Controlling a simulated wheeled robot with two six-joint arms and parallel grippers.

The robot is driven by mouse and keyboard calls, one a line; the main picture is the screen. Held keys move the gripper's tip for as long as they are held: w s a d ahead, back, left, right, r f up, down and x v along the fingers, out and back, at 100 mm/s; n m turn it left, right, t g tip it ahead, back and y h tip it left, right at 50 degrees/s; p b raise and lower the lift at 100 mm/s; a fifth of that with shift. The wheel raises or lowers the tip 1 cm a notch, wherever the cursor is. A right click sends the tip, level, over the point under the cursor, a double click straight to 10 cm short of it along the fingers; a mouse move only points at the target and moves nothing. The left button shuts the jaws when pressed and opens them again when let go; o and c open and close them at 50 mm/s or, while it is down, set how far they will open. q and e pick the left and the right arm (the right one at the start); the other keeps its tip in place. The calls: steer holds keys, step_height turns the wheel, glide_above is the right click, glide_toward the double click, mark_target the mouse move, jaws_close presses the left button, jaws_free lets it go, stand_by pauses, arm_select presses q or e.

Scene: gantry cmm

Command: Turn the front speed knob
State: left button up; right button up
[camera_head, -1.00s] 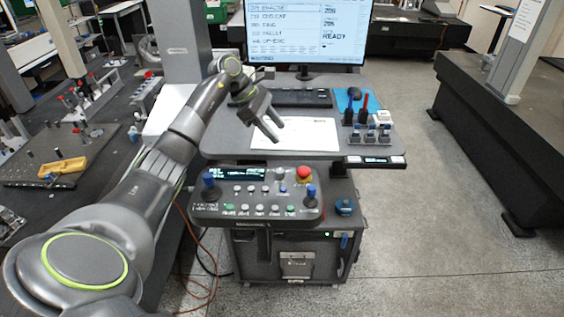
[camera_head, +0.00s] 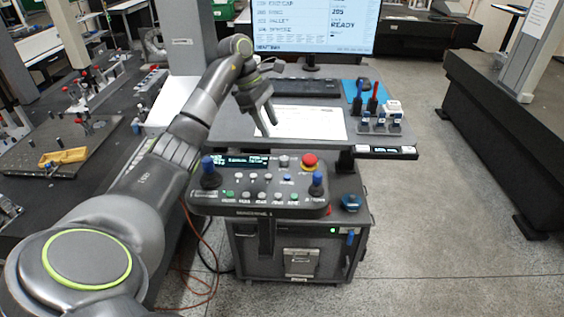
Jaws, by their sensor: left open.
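The control panel (camera_head: 225,207) is a dark console with a small display, a row of buttons and a blue-topped joystick at each end. A small grey round knob (camera_head: 284,161) sits on it beside the red emergency button (camera_head: 309,161); I cannot read its label or tell whether it is the speed knob. My left gripper (camera_head: 270,128) is open and empty, fingers pointing down, above the desk behind the panel, near the left part of the white sheet. It appears apart from the knob. My right gripper is out of view.
The desk holds the white sheet (camera_head: 315,124), a keyboard (camera_head: 305,88), a monitor (camera_head: 315,25) and a stand (camera_head: 382,127) with blue and red pieces. A blue-topped item (camera_head: 350,203) is right of the panel.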

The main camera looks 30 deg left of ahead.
arm_select(q)
steer(key=b, duration=0.3)
glide_above(284, 158)
steer(key=a, duration=0.3)
steer(key=f, duration=0.5)
steer(key=shift+s+d, duration=0.2)
steer(key=shift+s, duration=0.2)
steer(key=p+x, duration=0.3)
steer(key=shift+w+d+f, duration=0.1)
steer(key=shift+w+d, duration=0.05)
steer(key=shift+d, duration=0.05)
steer(key=shift+x, duration=0.85)
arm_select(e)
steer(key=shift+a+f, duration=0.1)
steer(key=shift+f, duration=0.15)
arm_select(q)
steer(key=shift+c, duration=0.4)
